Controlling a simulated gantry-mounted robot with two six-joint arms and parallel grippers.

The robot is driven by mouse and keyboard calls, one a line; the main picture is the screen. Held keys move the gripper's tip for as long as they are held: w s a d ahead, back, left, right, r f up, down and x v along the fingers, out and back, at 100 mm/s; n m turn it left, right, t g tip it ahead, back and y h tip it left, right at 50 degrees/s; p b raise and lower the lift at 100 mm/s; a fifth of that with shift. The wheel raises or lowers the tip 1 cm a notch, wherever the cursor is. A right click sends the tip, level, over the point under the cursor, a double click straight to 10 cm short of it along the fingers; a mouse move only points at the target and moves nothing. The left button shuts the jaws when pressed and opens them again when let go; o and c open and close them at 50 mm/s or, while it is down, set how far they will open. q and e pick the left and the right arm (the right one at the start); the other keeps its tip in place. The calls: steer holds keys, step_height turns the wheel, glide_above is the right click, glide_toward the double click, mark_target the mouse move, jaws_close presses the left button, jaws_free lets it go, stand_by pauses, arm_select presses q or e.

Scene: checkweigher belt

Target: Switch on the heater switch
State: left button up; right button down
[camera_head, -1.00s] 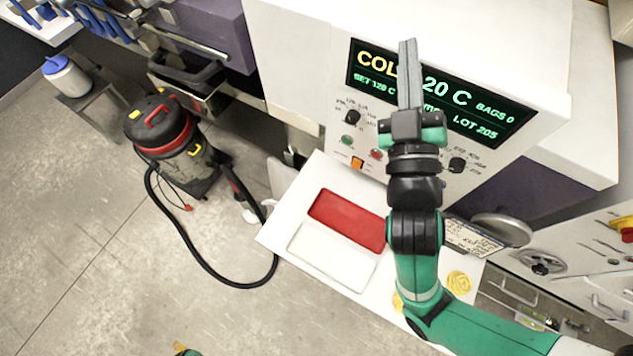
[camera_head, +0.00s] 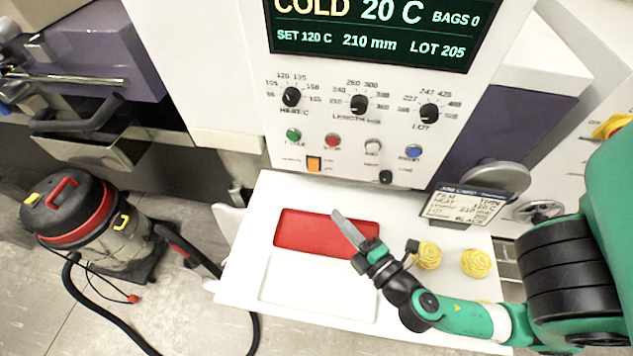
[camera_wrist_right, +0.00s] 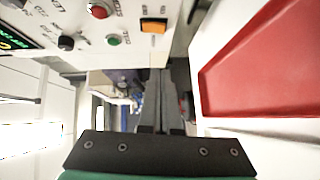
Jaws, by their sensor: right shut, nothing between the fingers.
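An orange rocker switch (camera_head: 314,163), which I take for the heater switch, sits at the lower left of the white control panel (camera_head: 240,70). It also shows in the right wrist view (camera_wrist_right: 153,26), above the fingertips in the picture and apart from them. Whether it is on is too small to tell. The display above reads COLD, 20 C, SET 120 C. My right gripper (camera_head: 342,222) is shut and empty over the red pad, below and right of the switch in the head view. My left gripper is not in view.
Dials and coloured buttons (camera_head: 332,140) sit close to the switch. Below the panel, a white shelf (camera_head: 245,270) holds a red pad (camera_head: 300,232), yellow rolls (camera_head: 475,262) and a card (camera_head: 470,205). A vacuum cleaner (camera_head: 85,225) stands on the floor at left.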

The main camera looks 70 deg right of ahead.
steer(key=p, duration=0.4)
glide_toward(308, 170)
steer(key=w, duration=0.4)
steer(key=d, duration=0.1)
steer(key=d+p, duration=0.2)
steer(key=shift+w+d+f, duration=0.2)
steer(key=shift+w+d, duration=0.05)
steer(key=shift+w, duration=0.05)
